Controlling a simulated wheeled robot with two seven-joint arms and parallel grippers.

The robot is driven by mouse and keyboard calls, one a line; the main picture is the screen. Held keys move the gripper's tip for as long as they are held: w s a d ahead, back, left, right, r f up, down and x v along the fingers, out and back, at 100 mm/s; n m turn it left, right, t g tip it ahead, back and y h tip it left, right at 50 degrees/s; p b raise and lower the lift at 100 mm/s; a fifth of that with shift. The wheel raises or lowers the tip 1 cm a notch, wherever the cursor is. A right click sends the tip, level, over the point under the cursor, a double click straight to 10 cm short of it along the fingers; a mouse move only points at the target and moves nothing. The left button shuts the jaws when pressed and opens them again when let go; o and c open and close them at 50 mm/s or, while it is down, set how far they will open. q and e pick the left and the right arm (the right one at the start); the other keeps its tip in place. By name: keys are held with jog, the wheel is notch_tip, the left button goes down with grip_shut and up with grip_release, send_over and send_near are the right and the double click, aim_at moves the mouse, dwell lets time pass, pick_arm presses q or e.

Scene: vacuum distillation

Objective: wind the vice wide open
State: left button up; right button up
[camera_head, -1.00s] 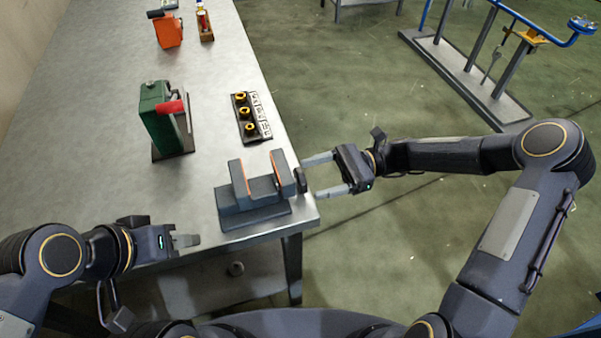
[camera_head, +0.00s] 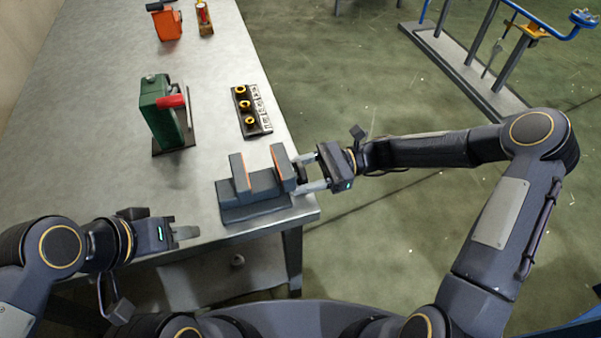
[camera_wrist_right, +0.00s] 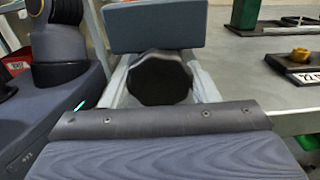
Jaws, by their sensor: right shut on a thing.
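The grey vice (camera_head: 254,194) with orange-lined jaws stands at the table's front right corner. Its jaws are apart with a gap between them. The dark round vice knob (camera_wrist_right: 160,78) faces the right wrist camera, in front of the grey jaw block (camera_wrist_right: 155,27). My right gripper (camera_head: 312,174) reaches in from the right and is shut on the knob, one finger on each side of it. My left gripper (camera_head: 186,232) is left of the vice, over the table's front edge; its fingers look close together, but whether they are shut is unclear.
A green device with a red handle (camera_head: 162,112) stands on the table (camera_head: 205,70) behind the vice. A black block with yellow rings (camera_head: 248,110) lies near the right edge. An orange item (camera_head: 166,22) is farther back.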

jog(key=n+b, duration=0.2)
jog(key=n, duration=0.1)
jog(key=shift+w+f, duration=0.1)
jog(key=shift+f, duration=0.15)
jog(key=shift+n+b, duration=0.4)
jog(key=shift+n, duration=0.3)
jog(key=shift+r, duration=0.3)
jog(key=shift+r, duration=0.2)
jog(key=o, duration=0.9)
